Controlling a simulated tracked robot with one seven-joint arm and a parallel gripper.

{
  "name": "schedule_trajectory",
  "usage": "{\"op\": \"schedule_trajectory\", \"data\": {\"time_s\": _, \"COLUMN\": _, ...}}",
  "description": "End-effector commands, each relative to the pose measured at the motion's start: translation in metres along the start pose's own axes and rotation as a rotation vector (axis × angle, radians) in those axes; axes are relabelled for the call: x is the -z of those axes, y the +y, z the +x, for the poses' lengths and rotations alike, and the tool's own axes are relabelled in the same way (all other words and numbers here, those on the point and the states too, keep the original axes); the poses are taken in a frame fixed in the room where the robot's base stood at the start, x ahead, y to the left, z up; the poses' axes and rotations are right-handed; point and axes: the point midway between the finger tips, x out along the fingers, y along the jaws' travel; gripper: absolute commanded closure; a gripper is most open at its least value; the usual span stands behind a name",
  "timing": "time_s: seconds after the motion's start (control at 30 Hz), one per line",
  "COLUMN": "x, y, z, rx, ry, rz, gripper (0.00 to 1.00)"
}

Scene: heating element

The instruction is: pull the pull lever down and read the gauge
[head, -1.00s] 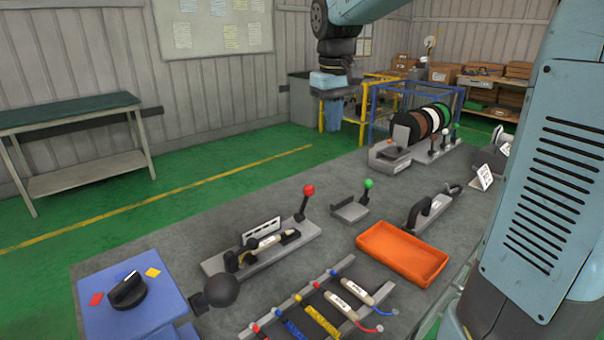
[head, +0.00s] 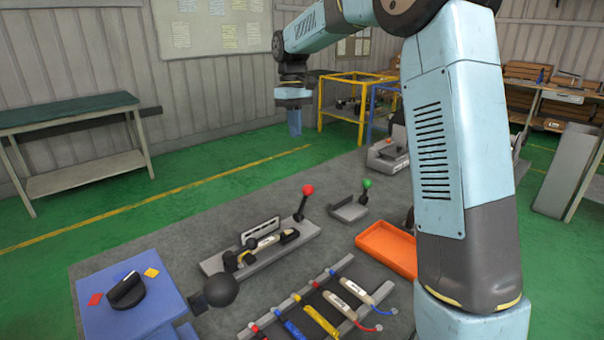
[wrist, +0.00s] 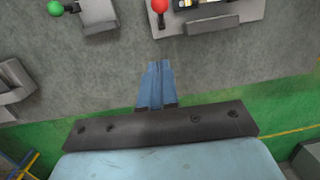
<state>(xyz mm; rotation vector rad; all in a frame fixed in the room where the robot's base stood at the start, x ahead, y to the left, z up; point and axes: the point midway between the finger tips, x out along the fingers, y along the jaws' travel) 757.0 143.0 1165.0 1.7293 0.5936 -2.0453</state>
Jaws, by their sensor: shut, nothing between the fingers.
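A lever with a red ball (head: 308,189) stands upright at the right end of a grey fixture (head: 215,262) on the table. Its red ball also shows at the top of the wrist view (wrist: 160,6). A lever with a green ball (head: 367,183) stands beside a small grey bracket to its right; that ball shows top left in the wrist view (wrist: 56,8). I cannot tell which is the pull lever, and I make out no gauge. My gripper (head: 295,131) is shut and empty, fingers pointing down, beyond the table's far edge. It also shows in the wrist view (wrist: 159,64).
An orange tray (head: 388,248) sits right of the levers, partly behind my arm. A rack with coloured cables (head: 312,312) lies in front. A blue box with a black knob (head: 127,290) is at left. A yellow frame (head: 345,98) stands behind my gripper.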

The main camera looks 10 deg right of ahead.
Motion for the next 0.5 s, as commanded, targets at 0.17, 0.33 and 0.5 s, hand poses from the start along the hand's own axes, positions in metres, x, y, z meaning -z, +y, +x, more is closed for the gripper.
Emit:
{"op": "schedule_trajectory", "data": {"time_s": 0.17, "x": 0.000, "y": 0.000, "z": 0.002, "rx": 0.000, "ry": 0.000, "rz": 0.001, "gripper": 1.00}}
{"op": "schedule_trajectory", "data": {"time_s": 0.33, "x": -0.001, "y": 0.000, "z": 0.016, "rx": 0.001, "ry": -0.002, "rz": 0.001, "gripper": 1.00}}
{"op": "schedule_trajectory", "data": {"time_s": 0.5, "x": -0.001, "y": 0.000, "z": 0.044, "rx": 0.001, "ry": -0.004, "rz": 0.001, "gripper": 1.00}}
